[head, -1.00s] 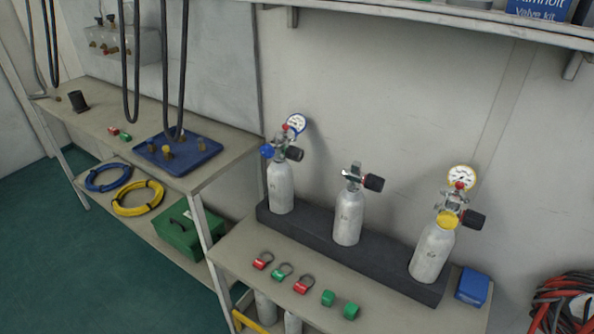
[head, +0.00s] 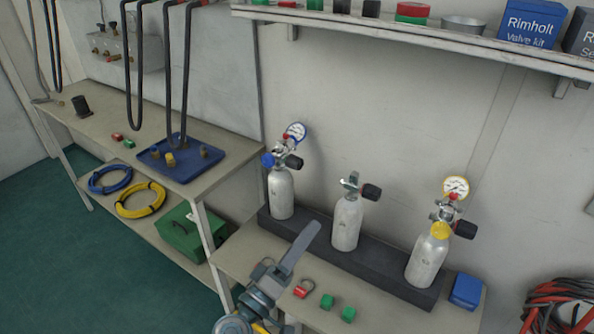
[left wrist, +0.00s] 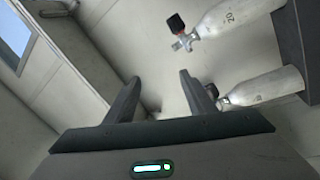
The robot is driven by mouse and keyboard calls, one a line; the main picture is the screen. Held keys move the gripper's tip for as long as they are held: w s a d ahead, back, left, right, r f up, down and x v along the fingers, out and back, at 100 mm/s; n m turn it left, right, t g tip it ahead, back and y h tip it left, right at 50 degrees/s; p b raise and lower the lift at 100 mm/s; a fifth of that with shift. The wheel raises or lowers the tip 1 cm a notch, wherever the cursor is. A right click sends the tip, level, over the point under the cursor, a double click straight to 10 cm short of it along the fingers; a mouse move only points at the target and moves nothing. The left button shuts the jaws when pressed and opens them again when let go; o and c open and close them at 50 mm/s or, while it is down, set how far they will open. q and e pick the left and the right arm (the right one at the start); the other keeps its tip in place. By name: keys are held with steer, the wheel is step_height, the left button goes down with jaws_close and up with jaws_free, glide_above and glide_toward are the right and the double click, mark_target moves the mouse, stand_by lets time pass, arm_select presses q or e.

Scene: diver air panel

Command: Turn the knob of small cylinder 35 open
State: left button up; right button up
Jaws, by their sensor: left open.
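Three small silver cylinders stand in a dark rack on the right-hand bench in the head view: left (head: 281,192), middle (head: 347,222) and right (head: 427,260). Each has a black knob at its valve: left (head: 293,162), middle (head: 371,192), right (head: 465,229). Their numbers are too small to read there, so I cannot tell which is 35. My left gripper (head: 290,243) is open and empty, in front of the left and middle cylinders, apart from them. The left wrist view shows its fingers (left wrist: 160,78) apart, a cylinder seemingly marked 20 (left wrist: 235,17), and another cylinder (left wrist: 268,86).
Gauges are on the left (head: 296,131) and right (head: 456,187) cylinders. Red and green tags (head: 327,301) lie at the bench front, and a blue box (head: 466,291) stands at its right. A wall shelf (head: 420,42) hangs above. A blue tray (head: 182,172) is on the left bench.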

mark_target(296, 168)
arm_select(q)
steer(key=w+a+f+n+t+y, duration=0.1)
steer(key=w+a+f+n+y, duration=0.1)
steer(key=w+n+y, duration=0.2)
steer(key=w+a+f+n+t+y, duration=0.1)
steer(key=w+a+n+y, duration=0.1)
steer(key=w+n+y, duration=0.2)
steer(key=w+n, duration=0.3)
steer(key=w, duration=0.2)
steer(key=shift+f+y, duration=0.4)
arm_select(e)
steer(key=s+d+f, duration=0.1)
steer(key=s+f, duration=0.7)
steer(key=f, duration=0.1)
steer(key=shift+s, duration=0.3)
